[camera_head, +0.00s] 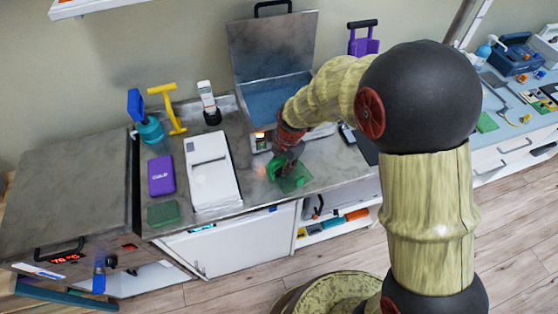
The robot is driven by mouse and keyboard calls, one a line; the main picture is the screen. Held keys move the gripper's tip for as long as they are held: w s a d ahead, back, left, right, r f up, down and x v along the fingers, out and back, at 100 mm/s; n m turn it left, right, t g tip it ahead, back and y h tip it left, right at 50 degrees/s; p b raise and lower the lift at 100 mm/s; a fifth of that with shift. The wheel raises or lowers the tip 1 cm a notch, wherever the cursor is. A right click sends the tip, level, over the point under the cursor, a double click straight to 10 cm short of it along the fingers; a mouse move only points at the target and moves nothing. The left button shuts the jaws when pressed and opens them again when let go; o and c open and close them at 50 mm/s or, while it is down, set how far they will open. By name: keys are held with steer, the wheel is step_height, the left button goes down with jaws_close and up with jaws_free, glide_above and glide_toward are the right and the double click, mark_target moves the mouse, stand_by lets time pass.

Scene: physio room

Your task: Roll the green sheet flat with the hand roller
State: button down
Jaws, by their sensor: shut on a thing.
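A green sheet (296,180) lies on the grey counter in front of the open metal box, partly hidden by my gripper. My gripper (284,163) is low over the left part of this sheet. It is shut on a small green thing (275,167), which looks like the hand roller. The fingers hide much of it, and I cannot tell whether it touches the sheet. Another green pad (163,213) lies at the counter's front left, apart from my gripper.
The open metal box (268,96) stands behind my gripper, its lid raised. A white device (211,170) and a purple pack (161,175) lie to the left. A yellow stand (168,107) is behind them. A side counter (500,140) holds several tools at right.

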mark_target(288, 176)
steer(key=shift+s+d, duration=0.6)
steer(key=shift+s, duration=0.15)
steer(key=shift+s+d, duration=0.55)
steer(key=shift+s, duration=0.2)
steer(key=shift+w+a+b, duration=0.15)
steer(key=shift+w+a, duration=0.85)
steer(key=shift+w, duration=0.25)
steer(key=shift+w+a+b, duration=0.15)
steer(key=shift+w+a, duration=0.8)
steer(key=shift+w, duration=0.3)
steer(key=shift+w+a+r, duration=0.15)
steer(key=shift+w+a, duration=0.05)
steer(key=shift+w, duration=0.05)
steer(key=shift+s+d+b, duration=0.2)
steer(key=shift+s+d, duration=0.9)
steer(key=shift+s, duration=0.3)
steer(key=shift+s+d+b, duration=0.15)
steer(key=shift+s+d, duration=0.9)
steer(key=shift+s, duration=0.3)
step_height(288, 176, up, 8)
steer(key=p, duration=0.4)
steer(key=shift+p, duration=0.4)
